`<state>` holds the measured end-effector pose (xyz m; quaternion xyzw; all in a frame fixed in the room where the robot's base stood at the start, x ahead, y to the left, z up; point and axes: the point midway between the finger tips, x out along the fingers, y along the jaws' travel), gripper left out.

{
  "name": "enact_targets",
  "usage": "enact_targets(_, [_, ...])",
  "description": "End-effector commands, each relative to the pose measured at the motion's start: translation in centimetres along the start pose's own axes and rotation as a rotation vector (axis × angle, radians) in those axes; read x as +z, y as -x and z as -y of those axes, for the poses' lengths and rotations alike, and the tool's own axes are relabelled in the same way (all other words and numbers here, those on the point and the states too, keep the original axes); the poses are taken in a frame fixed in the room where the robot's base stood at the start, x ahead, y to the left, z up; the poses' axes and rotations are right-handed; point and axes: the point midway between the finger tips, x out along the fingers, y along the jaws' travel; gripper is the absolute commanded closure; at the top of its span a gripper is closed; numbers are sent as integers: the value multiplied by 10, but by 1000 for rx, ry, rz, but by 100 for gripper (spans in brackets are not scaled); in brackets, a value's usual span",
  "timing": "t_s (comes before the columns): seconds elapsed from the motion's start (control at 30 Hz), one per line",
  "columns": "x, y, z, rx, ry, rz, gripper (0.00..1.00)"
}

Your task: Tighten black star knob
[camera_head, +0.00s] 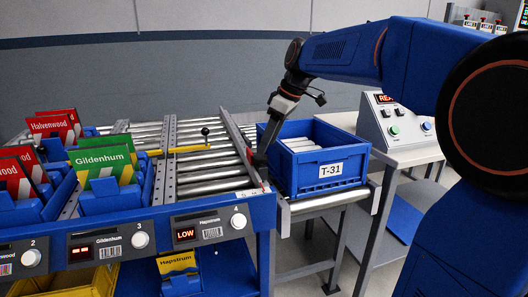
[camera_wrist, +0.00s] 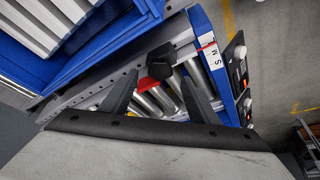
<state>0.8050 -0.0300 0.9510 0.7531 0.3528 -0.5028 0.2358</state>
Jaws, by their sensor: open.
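A dark, blocky knob (camera_wrist: 161,60) shows in the wrist view, beside a small red piece (camera_wrist: 150,83) over the metal rollers; I take it for the black star knob, though its star shape is not clear. My gripper (camera_wrist: 160,77) is open, one finger on each side of the knob in the picture. I cannot tell whether either finger touches it. In the head view my gripper (camera_head: 262,157) points down at the guide rail (camera_head: 240,143) between the roller lane and the blue tote. The knob is hidden or too dark to pick out there.
The blue tote marked T-31 (camera_head: 331,170) stands close to the right of my gripper. A yellow lever with a black ball (camera_head: 205,131) lies across the rollers to the left. A control box (camera_head: 395,122) stands farther right. A label marked S and M (camera_wrist: 211,55) is near the knob.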

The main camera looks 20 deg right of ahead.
Motion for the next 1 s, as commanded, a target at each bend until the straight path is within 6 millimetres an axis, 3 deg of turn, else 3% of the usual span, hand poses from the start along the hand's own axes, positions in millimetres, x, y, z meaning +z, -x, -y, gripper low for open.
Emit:
enact_targets(0.1, [0, -19, 1, -3, 0, 2, 45])
enact_targets(0.3, [0, -38, 0, -2, 0, 1, 45])
enact_targets(0.7, [0, -44, 0, 0, 0, 0, 45])
enact_targets(0.87, [0, -44, 0, 0, 0, 0, 83])
enact_targets(1.0, [0, -44, 0, 0, -1, 0, 86])
